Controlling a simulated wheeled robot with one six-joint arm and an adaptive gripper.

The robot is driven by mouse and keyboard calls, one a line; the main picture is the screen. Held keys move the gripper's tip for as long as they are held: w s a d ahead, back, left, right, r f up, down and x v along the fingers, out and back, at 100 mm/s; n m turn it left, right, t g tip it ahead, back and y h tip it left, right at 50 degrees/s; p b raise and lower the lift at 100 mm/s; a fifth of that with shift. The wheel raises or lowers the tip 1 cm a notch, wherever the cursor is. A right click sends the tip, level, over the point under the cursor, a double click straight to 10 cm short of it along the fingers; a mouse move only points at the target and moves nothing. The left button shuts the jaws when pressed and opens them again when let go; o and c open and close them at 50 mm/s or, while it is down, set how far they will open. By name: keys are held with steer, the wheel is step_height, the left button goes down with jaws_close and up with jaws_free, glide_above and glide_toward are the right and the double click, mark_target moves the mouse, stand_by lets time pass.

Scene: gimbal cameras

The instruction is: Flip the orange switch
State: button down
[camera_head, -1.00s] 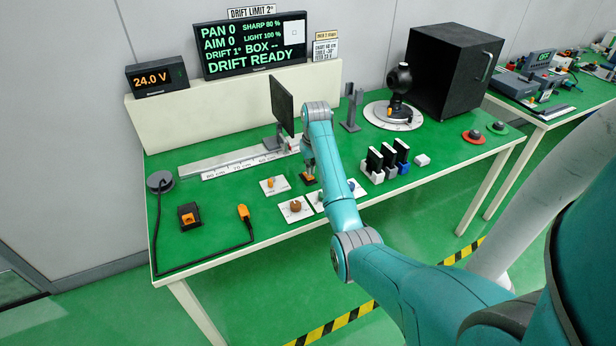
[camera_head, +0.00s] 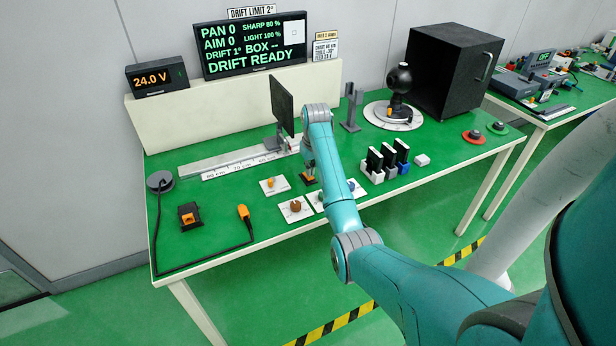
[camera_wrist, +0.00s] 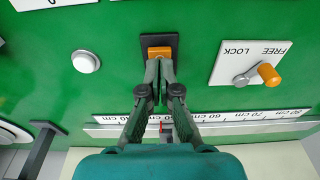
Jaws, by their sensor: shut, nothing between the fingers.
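The orange switch (camera_wrist: 159,52) sits on a small dark base plate on the green bench top, in the upper middle of the wrist view. My gripper (camera_wrist: 160,67) is shut and empty, its fingertips right at the switch's near edge. The fingertips overlap the switch in the picture, and I cannot tell whether they touch it. In the head view the switch (camera_head: 309,178) shows just below my gripper (camera_head: 309,169), partly hidden by it.
A FREE/LOCK plate with an orange-knobbed lever (camera_wrist: 268,73) is close by on the right in the wrist view. A ruler rail (camera_head: 235,162) and dark screen (camera_head: 282,104) stand behind. Another dark box with an orange top (camera_head: 189,216) and a corded orange plug (camera_head: 243,212) lie left.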

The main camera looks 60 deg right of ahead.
steer(key=shift+f, duration=0.85)
stand_by(0.5)
steer(key=shift+r, duration=3.55)
